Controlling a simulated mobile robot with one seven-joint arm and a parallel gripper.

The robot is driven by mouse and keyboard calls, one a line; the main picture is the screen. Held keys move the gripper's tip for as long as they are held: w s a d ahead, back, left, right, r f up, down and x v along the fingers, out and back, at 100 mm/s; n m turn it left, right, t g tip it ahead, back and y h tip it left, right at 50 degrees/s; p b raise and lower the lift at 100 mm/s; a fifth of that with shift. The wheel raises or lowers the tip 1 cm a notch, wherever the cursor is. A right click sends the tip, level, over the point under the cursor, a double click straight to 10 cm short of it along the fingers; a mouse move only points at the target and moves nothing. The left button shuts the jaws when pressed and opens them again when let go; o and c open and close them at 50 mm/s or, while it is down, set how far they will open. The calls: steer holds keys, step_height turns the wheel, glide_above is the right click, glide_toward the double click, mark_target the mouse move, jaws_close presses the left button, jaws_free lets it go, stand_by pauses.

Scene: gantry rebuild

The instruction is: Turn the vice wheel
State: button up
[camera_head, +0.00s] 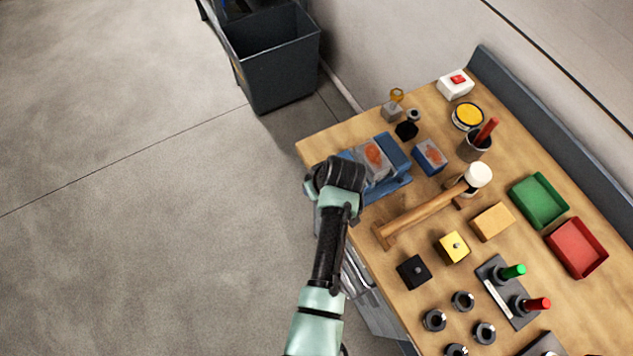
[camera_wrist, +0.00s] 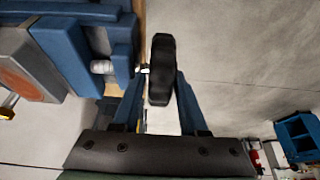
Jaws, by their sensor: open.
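The blue vice (camera_head: 395,160) sits at the near-left edge of the wooden workbench, with a grey block marked orange on it. In the wrist view its blue body (camera_wrist: 60,50) fills the upper left. A short metal shaft joins it to the black vice wheel (camera_wrist: 161,60), seen edge-on. My gripper (camera_wrist: 160,88) is open, its two blue fingers reaching to either side of the wheel's lower part. The wheel lies between the fingertips; I cannot tell whether they touch it. In the head view my wrist (camera_head: 337,178) hides the wheel and fingers beside the vice.
A hammer (camera_head: 430,208) lies close to the vice on the bench (camera_head: 365,230). A blue block with an orange mark (camera_head: 430,157) stands behind the vice. Green (camera_head: 539,201) and red (camera_head: 577,248) trays are farther right.

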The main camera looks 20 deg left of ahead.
jaws_close()
steer(key=shift+d+f+b, duration=0.1)
steer(key=shift+f+b, duration=0.05)
steer(key=shift+b, duration=0.25)
steer(key=y+b, duration=0.1)
steer(key=t+y+b, duration=0.1)
steer(key=t+b, duration=0.1)
steer(key=b, duration=0.1)
steer(key=shift+s+d+f+y, duration=0.25)
steer(key=shift+f+y, duration=0.15)
steer(key=y+b, duration=0.1)
steer(key=b, duration=0.1)
steer(key=t+b, duration=0.1)
steer(key=b, duration=0.1)
steer(key=shift+s+d+f+t+y+b, duration=0.1)
steer(key=shift+d+f+t+y+b, duration=0.05)
steer(key=shift+t+y+b, duration=0.2)
steer(key=t+y+b, duration=0.1)
steer(key=b, duration=0.3)
steer(key=t+y+b, duration=0.1)
steer(key=b, duration=0.4)
steer(key=shift+s+d+f+y+b, duration=0.1)
steer(key=shift+d+f+y+b, duration=0.1)
steer(key=shift+y+b, duration=0.15)
steer(key=y+b, duration=0.1)
steer(key=b, duration=0.2)
steer(key=shift+r+t, duration=0.2)
steer(key=shift+t, duration=0.15)
